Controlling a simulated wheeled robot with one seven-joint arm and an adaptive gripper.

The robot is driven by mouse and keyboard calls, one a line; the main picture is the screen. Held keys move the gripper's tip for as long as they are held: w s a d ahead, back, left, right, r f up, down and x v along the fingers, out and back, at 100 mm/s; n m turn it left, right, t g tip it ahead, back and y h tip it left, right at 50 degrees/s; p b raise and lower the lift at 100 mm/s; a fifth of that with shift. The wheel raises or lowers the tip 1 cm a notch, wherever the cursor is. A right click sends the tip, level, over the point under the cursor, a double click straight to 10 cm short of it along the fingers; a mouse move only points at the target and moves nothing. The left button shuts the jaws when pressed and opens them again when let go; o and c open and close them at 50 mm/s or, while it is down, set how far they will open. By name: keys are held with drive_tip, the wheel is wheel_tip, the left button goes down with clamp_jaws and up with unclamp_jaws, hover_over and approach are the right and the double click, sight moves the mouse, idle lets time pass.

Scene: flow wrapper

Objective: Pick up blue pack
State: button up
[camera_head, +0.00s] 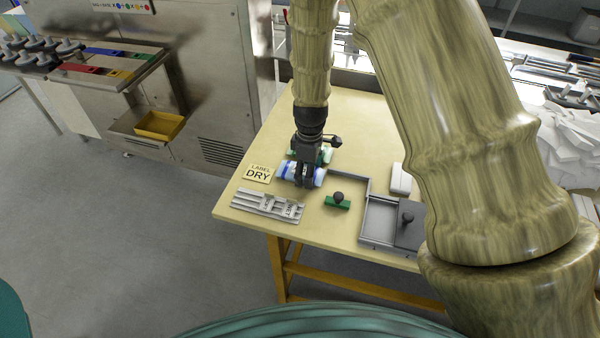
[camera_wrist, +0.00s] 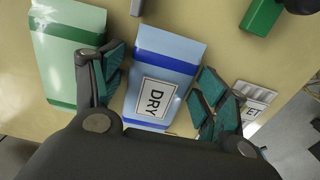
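The blue pack (camera_wrist: 166,66) lies on the table between the spread fingers of my gripper in the wrist view. It is light blue with darker blue bands and a white label reading DRY. My gripper (camera_wrist: 155,90) is open, with a finger on either side of the pack; I cannot tell whether either touches it. In the head view my gripper (camera_head: 305,182) is low over the table and partly hides the blue pack (camera_head: 286,170). A green pack (camera_wrist: 68,58) lies beside the left finger in the wrist view.
The wooden table (camera_head: 240,205) also holds a LABEL DRY card (camera_head: 257,173), a grey slotted rack (camera_head: 267,206), a green block with a dark knob (camera_head: 337,201), and a grey tray (camera_head: 378,219) at the right. A small white object (camera_head: 401,178) lies behind the tray.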

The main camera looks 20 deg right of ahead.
drive_tip(key=shift+r, duration=0.1)
drive_tip(key=c, duration=0.3)
drive_tip(key=shift+c, duration=0.2)
